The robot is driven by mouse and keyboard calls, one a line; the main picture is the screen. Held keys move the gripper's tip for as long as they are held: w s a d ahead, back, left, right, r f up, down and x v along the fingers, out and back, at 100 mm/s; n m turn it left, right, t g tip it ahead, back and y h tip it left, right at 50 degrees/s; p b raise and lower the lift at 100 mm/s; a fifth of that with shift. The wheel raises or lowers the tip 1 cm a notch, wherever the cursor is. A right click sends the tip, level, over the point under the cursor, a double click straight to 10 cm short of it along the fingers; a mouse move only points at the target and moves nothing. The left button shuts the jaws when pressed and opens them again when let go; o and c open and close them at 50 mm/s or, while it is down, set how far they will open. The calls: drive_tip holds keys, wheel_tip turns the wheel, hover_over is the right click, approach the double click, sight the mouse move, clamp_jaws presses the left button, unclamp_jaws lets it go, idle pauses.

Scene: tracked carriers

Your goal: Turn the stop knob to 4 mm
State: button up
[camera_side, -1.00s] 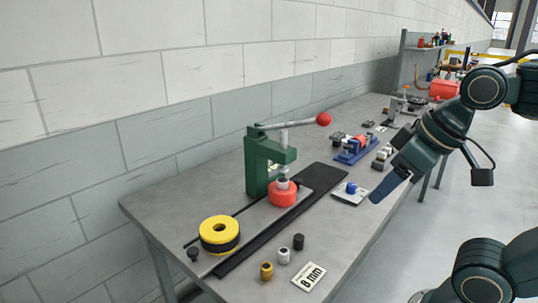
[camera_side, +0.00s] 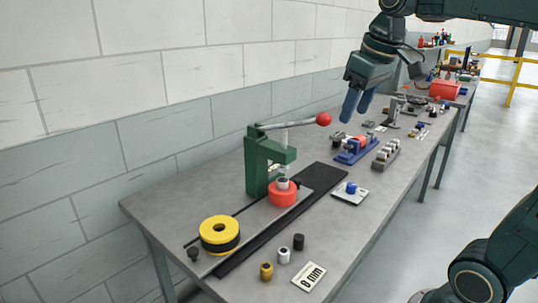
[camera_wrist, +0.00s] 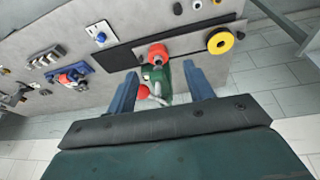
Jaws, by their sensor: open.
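A blue knob (camera_side: 351,188) sits on a small white plate (camera_side: 343,198) at the right of the black strip. It also shows in the wrist view (camera_wrist: 101,38). I cannot read any marks on the plate, nor tell for sure that this is the stop knob. A card reading "8 mm" (camera_side: 309,277) lies at the table's front edge. My gripper (camera_side: 356,106) is open and empty, fingers pointing down, high above the table beyond the knob. In the wrist view my gripper (camera_wrist: 162,88) has its fingers apart, with the press's red ball between them in the picture.
A green press (camera_side: 257,160) with a red-ball lever (camera_side: 323,119) stands over a red carrier (camera_side: 282,195). A yellow carrier (camera_side: 220,228) is at front left. A blue fixture (camera_side: 355,152) stands behind the knob. Several small caps (camera_side: 284,255) stand near the card.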

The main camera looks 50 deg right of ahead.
drive_tip(key=w+d+g, duration=0.1)
drive_tip(key=w+d, duration=0.5)
drive_tip(key=d, duration=0.2)
drive_tip(key=m+g+y, duration=0.1)
drive_tip(key=g, duration=0.1)
hover_over(352, 185)
wheel_tip(352, 185, down, 21)
drive_tip(key=shift+d+f, duration=0.15)
drive_tip(key=shift+w+f, duration=0.1)
drive_tip(key=shift+f, duration=6.75)
drive_tip(key=c, duration=1)
